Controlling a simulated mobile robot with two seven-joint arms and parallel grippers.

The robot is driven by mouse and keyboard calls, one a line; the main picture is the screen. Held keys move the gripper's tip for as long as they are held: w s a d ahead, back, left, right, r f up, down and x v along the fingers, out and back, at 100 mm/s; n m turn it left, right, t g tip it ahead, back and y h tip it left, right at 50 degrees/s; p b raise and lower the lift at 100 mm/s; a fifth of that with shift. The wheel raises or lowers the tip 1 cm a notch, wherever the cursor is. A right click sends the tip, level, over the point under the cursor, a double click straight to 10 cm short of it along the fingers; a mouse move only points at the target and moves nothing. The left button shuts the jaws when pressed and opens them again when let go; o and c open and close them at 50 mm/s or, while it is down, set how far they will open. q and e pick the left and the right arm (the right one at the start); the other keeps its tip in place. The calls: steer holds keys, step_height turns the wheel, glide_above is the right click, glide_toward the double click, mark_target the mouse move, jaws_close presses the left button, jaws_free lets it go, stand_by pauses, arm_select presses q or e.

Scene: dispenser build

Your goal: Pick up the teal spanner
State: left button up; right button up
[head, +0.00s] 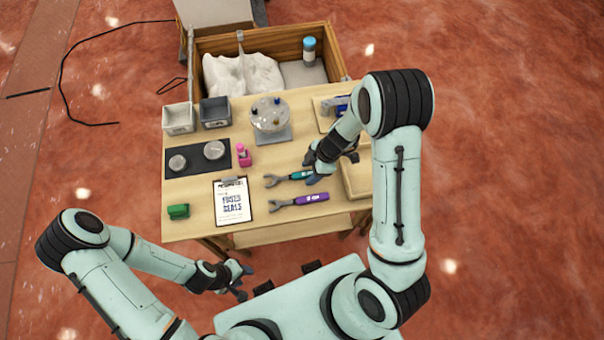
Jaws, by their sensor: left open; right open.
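The teal spanner (291,177) lies flat on the wooden table, its open jaw to the left and its handle to the right. My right gripper (312,177) is open at the handle's right end, which it partly hides. I cannot tell whether the fingers touch the handle. A purple spanner (299,200) lies just in front of the teal one, roughly parallel. My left gripper (241,287) is open and empty, off the table's front edge.
A clipboard (232,203) and a green block (178,211) lie left of the spanners. A pink bottle (243,155), a dark mat (184,165) with metal discs, a round clear dispenser (270,115) and two bins (215,110) stand behind. A wooden tray (357,184) is at right.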

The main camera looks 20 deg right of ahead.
stand_by(0.5)
jaws_close()
stand_by(1.3)
